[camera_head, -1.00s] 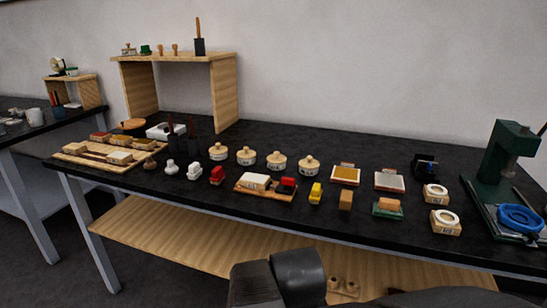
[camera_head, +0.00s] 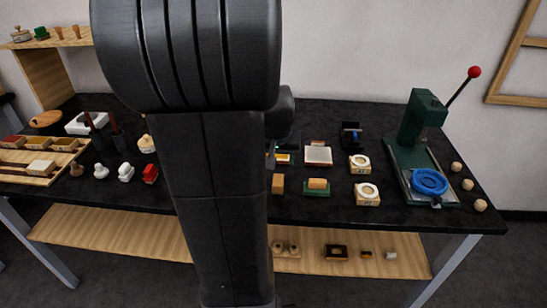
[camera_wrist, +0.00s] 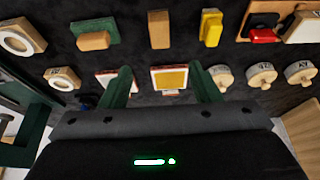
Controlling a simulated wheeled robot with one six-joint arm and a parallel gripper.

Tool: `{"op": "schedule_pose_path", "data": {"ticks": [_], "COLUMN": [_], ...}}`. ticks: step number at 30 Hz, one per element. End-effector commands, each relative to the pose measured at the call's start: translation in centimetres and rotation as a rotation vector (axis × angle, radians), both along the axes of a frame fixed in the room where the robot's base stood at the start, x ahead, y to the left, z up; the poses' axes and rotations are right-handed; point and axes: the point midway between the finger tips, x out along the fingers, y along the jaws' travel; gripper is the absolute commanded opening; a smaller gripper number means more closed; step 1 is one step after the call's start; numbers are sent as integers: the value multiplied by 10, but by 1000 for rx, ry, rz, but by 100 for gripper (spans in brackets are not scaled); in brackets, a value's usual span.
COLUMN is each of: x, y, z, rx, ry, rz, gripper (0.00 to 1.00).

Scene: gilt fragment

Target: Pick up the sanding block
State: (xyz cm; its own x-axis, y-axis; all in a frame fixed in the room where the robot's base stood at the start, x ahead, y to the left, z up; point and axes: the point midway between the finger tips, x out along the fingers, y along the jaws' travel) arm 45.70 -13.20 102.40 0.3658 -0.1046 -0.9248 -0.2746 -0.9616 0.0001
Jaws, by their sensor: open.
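A plain brown block (camera_head: 278,184), which may be the sanding block, lies on the black bench beside my arm in the head view. It also shows at the top middle of the wrist view (camera_wrist: 159,29). An orange-tan block on a green base (camera_head: 317,187) lies just right of it; I cannot tell for certain which is the sanding block. My gripper (camera_wrist: 160,73) is open and empty, its green fingers apart over a yellow framed pad (camera_wrist: 170,79). The brown block lies beyond the fingertips, apart from them.
A yellow block (camera_wrist: 211,27) and a red-and-black piece (camera_wrist: 262,35) lie near the brown block. White-ringed wooden blocks (camera_head: 367,194) and a green press (camera_head: 415,145) stand to the right. Bare black bench separates the block row from the pad row.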

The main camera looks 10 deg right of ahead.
Motion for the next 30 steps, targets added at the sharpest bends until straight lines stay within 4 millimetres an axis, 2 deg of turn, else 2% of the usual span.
{"op": "schedule_pose_path", "data": {"ticks": [4, 15, 25, 30], "x": [7, 27, 33, 36], "y": [-2, -8, -10, -10], "z": [-13, -67, -85, -107], "rx": [0, 1, 0, 1], "ry": [1, 2, 0, 4], "rz": [-3, -3, -2, -2], "gripper": [56, 56, 56, 56]}}
